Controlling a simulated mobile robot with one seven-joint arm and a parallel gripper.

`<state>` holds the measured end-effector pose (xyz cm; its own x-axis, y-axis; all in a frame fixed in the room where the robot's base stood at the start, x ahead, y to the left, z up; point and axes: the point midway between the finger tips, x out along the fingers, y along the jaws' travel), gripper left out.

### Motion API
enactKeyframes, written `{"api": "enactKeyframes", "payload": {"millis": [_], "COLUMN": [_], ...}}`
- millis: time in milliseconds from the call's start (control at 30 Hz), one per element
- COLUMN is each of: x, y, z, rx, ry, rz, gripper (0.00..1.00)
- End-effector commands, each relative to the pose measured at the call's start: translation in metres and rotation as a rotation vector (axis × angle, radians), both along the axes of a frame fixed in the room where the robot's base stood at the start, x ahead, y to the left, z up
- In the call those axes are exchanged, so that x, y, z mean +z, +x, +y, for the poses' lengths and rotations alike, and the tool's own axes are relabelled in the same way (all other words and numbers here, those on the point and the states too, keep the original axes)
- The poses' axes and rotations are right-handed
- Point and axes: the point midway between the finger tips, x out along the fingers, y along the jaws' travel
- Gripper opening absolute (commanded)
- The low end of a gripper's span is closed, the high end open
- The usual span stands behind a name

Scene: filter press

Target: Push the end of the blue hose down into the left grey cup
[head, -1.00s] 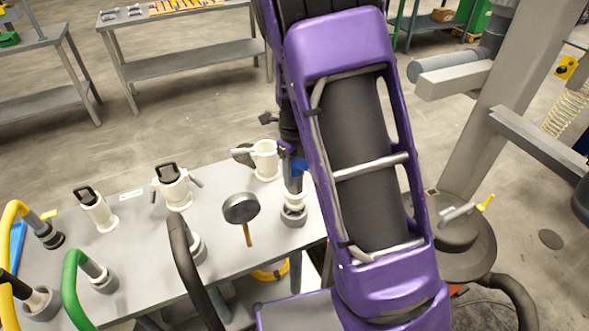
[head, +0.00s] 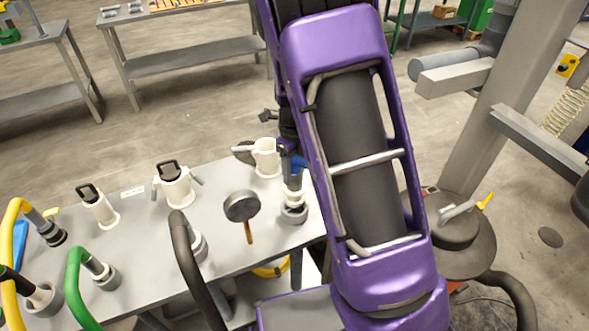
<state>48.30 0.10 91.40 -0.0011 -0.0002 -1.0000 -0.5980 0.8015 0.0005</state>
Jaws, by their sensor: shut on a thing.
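The blue hose (head: 299,163) shows as a short blue piece beside my arm, with a grey and cream end (head: 293,186) pointing down. This end stands over a grey cup (head: 294,215) at the right end of the grey table. I cannot tell how deep it sits in the cup. Other grey cups stand to the left, one at the black hose (head: 199,246), one at the green hose (head: 107,279) and one at the far left (head: 42,300). My gripper (head: 290,149) is at the top of the hose end, shut on the blue hose; my arm hides most of it.
Cream fittings (head: 175,187) stand along the table's back edge, one (head: 266,157) close to my gripper. The yellow hose (head: 12,225) arches at the far left. A grey post (head: 490,110) rises at right.

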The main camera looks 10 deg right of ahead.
Motion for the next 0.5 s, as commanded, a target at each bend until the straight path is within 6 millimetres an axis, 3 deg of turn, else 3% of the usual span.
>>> {"api": "enactKeyframes", "payload": {"millis": [500], "x": [-0.0029], "y": [0.0001], "z": [-0.0002], "rx": [0.0], "ry": [0.0], "rz": [0.0], "gripper": [0.0]}}
